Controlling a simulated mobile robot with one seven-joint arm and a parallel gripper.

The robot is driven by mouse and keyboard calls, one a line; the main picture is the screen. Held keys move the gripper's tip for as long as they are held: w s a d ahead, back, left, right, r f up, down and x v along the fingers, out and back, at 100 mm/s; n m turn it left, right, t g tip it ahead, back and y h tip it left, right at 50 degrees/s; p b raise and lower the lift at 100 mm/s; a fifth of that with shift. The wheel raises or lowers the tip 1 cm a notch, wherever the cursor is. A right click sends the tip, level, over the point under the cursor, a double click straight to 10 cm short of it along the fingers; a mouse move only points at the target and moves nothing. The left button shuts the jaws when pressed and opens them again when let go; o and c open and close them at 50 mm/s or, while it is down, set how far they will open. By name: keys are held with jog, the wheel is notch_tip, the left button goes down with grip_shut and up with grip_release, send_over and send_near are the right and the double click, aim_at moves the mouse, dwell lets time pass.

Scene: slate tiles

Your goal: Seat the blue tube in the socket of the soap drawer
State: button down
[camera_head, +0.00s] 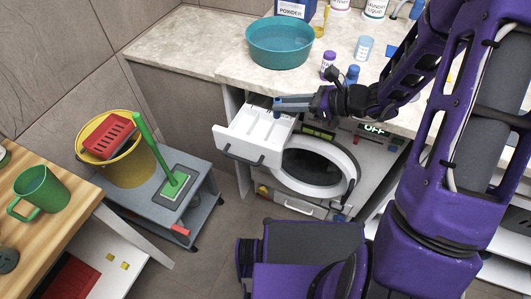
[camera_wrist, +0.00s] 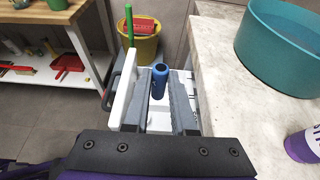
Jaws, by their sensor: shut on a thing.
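The blue tube (camera_wrist: 160,84) stands roughly upright between the tips of the two grey fingers in the wrist view, with its dark open end up. My gripper (camera_head: 277,103) is shut on it. In the head view only a small blue part of the tube (camera_head: 277,114) shows below the fingers. The white soap drawer (camera_head: 243,143) is pulled out of the washing machine, and the tube is over its rear right part. The drawer wall also shows in the wrist view (camera_wrist: 124,98). The socket is hidden, and I cannot tell whether the tube's lower end is in it.
The counter edge runs close behind the drawer. A teal basin (camera_head: 279,45), a purple bottle (camera_head: 327,66) and a blue bottle (camera_head: 353,75) stand on the counter. The round washer door (camera_head: 350,170) is below right. A trolley (camera_head: 165,207) with a yellow bucket (camera_head: 127,163) stands left.

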notch_tip(320, 180, down, 3)
jog(key=s+n+g, duration=0.2)
jog(key=b, duration=0.3)
send_over(280, 140)
jog(key=s, duration=0.5)
jog(key=shift+w+a+f, duration=0.1)
jog(key=shift+f, duration=2.25)
jog(key=shift+w+a+f, duration=0.1)
jog(key=shift+f, duration=2.2)
jog(key=c, duration=1)
grip_release()
jog(key=shift+p, duration=0.3)
jog(key=shift+r, duration=0.2)
jog(key=shift+d+r+p, duration=0.1)
jog(key=shift+r+p, duration=0.15)
jog(key=shift+p, duration=0.1)
jog(key=v, duration=1.2)
jog(key=shift+f+p, duration=0.35)
jog(key=shift+p, duration=0.05)
